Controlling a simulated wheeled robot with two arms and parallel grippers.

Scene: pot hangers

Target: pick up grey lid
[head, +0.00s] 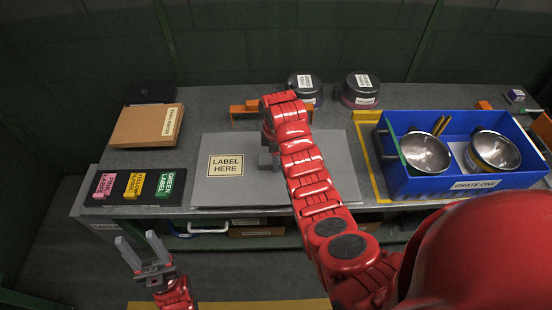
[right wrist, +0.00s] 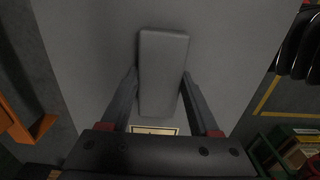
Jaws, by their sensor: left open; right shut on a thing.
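The grey lid (head: 225,192) is a large flat grey plate with a block handle, in the middle of the workbench. Its handle also shows in the right wrist view (right wrist: 162,65), upright between the fingers. My right gripper (head: 268,152) is shut on this handle from above, with one finger against each side. My right arm hides part of the lid. I cannot tell whether the lid is raised off the surface under it. My left gripper (head: 138,241) is open and empty, low in front of the bench at the left.
A "LABEL HERE" plate (head: 226,166) is on the lid. A blue crate (head: 475,184) with two metal pots stands at the right. Two dark pots (head: 361,90) and an orange bracket (head: 240,112) are behind the lid. A cardboard box (head: 144,126) and coloured label blocks (head: 134,185) are at the left.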

